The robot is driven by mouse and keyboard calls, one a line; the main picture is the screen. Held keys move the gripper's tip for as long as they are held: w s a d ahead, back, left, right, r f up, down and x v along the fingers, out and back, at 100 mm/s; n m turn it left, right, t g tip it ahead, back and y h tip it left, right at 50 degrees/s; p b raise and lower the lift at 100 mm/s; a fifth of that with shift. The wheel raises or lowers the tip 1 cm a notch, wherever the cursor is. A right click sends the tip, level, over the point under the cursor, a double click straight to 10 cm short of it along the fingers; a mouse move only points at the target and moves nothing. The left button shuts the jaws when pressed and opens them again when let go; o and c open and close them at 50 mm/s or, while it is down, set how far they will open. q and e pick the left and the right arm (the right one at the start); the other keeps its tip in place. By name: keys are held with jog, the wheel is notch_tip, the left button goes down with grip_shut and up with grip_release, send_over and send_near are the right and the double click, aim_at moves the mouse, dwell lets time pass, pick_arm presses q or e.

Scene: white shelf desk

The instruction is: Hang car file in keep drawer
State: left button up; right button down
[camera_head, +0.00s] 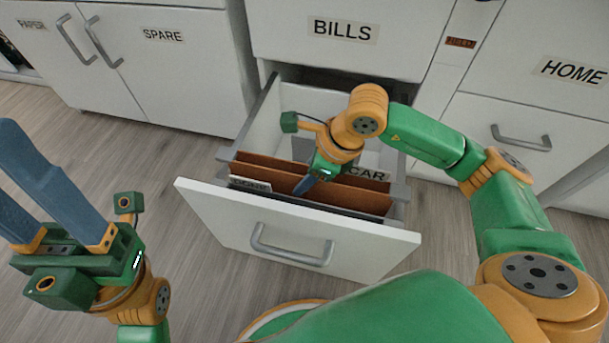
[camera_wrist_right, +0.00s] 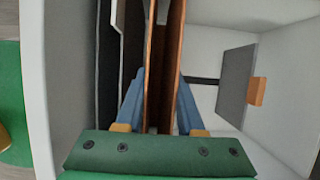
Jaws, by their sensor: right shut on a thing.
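My right gripper (camera_head: 305,186) reaches down into the drawer and is shut on the car file. In the right wrist view, the blue fingers (camera_wrist_right: 159,115) lie on either side of the file's two brown panels (camera_wrist_right: 173,45). Whether the file's hooks rest on the drawer rails is hidden. My left gripper (camera_head: 52,190) is open and empty, off to the left of the drawer.
A pale label (camera_head: 250,184) stands at the drawer's front left; its text is unclear. A grey divider (camera_wrist_right: 236,85) with an orange tab is in the drawer. Cabinets marked SPARE (camera_head: 165,35) and HOME (camera_head: 572,72) flank it. The wood floor (camera_head: 130,165) at left is clear.

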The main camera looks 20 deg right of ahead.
jog(key=shift+f+b, duration=0.9)
jog(key=shift+f+b, duration=0.4)
jog(key=shift+c, duration=2.2)
grip_release()
